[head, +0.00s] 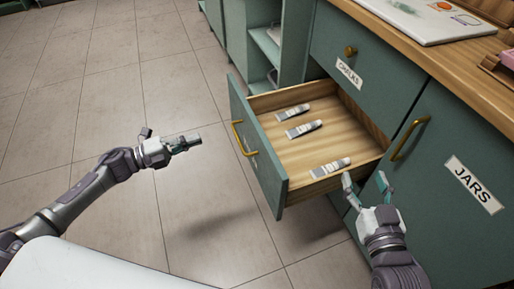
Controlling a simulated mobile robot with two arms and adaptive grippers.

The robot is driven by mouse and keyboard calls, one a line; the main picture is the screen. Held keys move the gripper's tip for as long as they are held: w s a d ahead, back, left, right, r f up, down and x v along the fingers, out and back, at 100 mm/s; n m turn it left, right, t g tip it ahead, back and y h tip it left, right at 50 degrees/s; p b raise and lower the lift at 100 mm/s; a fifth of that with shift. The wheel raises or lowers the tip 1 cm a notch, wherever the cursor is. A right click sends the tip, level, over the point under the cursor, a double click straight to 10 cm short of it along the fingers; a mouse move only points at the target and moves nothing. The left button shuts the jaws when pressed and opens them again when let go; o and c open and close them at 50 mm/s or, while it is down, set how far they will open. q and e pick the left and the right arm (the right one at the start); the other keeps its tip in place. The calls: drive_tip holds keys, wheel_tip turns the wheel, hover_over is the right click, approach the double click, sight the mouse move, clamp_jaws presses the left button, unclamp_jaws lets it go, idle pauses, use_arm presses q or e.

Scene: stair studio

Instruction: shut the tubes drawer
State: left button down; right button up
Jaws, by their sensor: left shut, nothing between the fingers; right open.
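The drawer (260,167) is pulled out from the green cabinet below a drawer labelled for chalks. It has a green front with a brass handle (241,138) and a wooden inside. Several grey-and-white tubes lie in it, one of them (330,168) near its right side. My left gripper (196,141) is shut and empty, out to the left of the drawer front, apart from the handle. My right gripper (365,183) is open and empty, at the drawer's near right corner by the cabinet; whether it touches cannot be told.
A cupboard door marked JARS (472,184) with a brass handle (410,138) is right of the drawer. The shut chalks drawer (365,62) is above. A wooden worktop (440,53) carries a white board (420,18). Tiled floor (110,75) at left is clear.

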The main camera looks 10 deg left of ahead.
sight(252, 126)
use_arm(q)
drive_tip(key=shift+m+g+h, duration=0.4)
drive_tip(key=shift+m+g, duration=0.1)
drive_tip(key=shift+m, duration=0.2)
drive_tip(key=x, duration=0.4)
drive_tip(key=b+x, duration=0.1)
drive_tip(key=x, duration=0.4)
drive_tip(key=b+x, duration=0.1)
drive_tip(key=x, duration=0.3)
drive_tip(key=shift+s+d+r, duration=0.2)
drive_tip(key=shift+d, duration=0.3)
drive_tip(key=shift+w+d, duration=0.25)
drive_tip(key=shift+d, duration=0.1)
use_arm(e)
wheel_tip(252, 126, up, 11)
drive_tip(key=s+t+y, duration=0.2)
drive_tip(key=t, duration=0.4)
drive_tip(key=shift+s+a+t, duration=0.2)
drive_tip(key=shift+a+t, duration=0.05)
drive_tip(key=shift+t, duration=0.05)
